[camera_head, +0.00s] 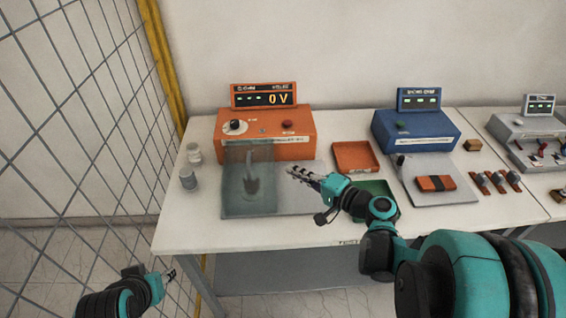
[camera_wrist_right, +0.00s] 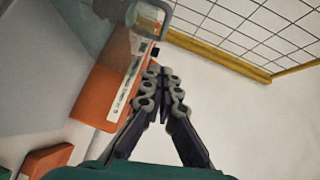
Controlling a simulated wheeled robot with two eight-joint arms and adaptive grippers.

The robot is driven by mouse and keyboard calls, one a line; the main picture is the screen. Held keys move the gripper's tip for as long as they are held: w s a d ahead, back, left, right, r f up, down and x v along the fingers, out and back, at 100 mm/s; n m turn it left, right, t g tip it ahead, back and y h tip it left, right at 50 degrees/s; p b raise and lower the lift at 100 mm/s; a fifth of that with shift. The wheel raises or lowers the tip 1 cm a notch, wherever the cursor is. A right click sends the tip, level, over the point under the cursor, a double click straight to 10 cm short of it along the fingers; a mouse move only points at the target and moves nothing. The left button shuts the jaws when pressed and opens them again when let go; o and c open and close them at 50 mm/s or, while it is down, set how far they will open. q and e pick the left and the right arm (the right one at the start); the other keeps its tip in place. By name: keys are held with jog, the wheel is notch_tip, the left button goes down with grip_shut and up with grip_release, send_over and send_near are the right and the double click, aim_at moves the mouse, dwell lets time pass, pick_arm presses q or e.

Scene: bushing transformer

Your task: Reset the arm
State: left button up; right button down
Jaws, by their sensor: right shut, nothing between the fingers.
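My right gripper (camera_head: 297,173) is shut and empty above the table, in front of the orange tester box and to the right of the clear cover. Its shut fingers also show in the right wrist view (camera_wrist_right: 161,75). My right arm comes in from the lower right of the head view, bent over the table's front edge. My left gripper (camera_head: 170,274) is low at the left, off the table and near the mesh fence; it is too small to tell its fingers apart.
An orange tester (camera_head: 264,134) reading 0 V stands behind a clear cover (camera_head: 250,190). An orange tray (camera_head: 355,157) and a green tray (camera_head: 375,188) lie near my right arm. A blue tester (camera_head: 415,130) is further right. Two small jars (camera_head: 188,178) stand left. A mesh fence (camera_head: 75,120) borders the left.

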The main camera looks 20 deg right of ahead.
jog(key=s+a+f+n+g+h, duration=0.4)
jog(key=s+a+f+n+g, duration=0.2)
jog(key=s, duration=0.3)
jog(key=s+d+n+h, duration=0.3)
jog(key=s+n+h, duration=0.1)
jog(key=s, duration=0.2)
jog(key=shift+s+d+g, duration=0.15)
jog(key=shift+s+g, duration=0.2)
jog(key=shift+g, duration=0.05)
jog(key=shift+f, duration=0.1)
dwell(1.1)
